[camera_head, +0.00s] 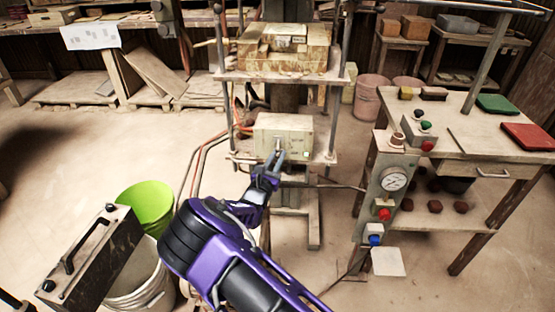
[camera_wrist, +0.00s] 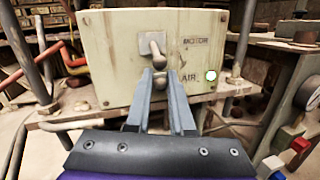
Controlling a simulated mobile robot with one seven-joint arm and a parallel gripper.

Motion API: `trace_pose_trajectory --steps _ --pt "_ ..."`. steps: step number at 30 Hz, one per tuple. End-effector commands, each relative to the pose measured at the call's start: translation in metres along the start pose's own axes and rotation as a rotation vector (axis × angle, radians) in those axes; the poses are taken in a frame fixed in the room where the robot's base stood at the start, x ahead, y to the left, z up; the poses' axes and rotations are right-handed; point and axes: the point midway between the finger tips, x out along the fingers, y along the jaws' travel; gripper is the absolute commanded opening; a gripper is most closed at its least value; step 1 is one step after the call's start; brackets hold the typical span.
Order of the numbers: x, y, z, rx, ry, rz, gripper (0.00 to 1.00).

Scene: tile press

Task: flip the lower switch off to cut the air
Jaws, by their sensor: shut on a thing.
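A pale control box (camera_wrist: 110,45) fills the upper wrist view, its front marked MOTOR above and AIR below. The upper switch (camera_wrist: 153,44) has a metal plate and a lever with a round knob hanging down. The lower switch (camera_wrist: 160,84) is mostly hidden behind my fingers, with only a dark knob showing between them. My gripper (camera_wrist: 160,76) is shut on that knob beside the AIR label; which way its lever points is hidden. A lamp (camera_wrist: 211,76) right of the label glows whitish green. In the head view, my gripper (camera_head: 279,154) reaches the front of the box (camera_head: 296,133).
The box sits on the press's lower shelf, between upright rods (camera_head: 336,110). Red and grey hoses (camera_head: 205,150) run at its left. A gauge panel (camera_head: 393,180) and workbench stand right. A green bucket (camera_head: 147,205) stands left. Floor between is mostly clear.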

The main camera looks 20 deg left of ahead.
Motion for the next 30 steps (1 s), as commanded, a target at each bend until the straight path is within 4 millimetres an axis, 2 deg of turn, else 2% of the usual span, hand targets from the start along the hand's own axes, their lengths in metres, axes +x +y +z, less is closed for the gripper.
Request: trace_pose_trajectory --steps 1,15,30 --pt "-0.002 -0.002 -0.01 0.004 -0.031 0.002 0.0" --pt "-0.003 -0.004 -0.02 0.11 -0.428 0.04 0.0" --pt "-0.002 -0.005 -0.028 0.172 -0.652 0.06 0.0"
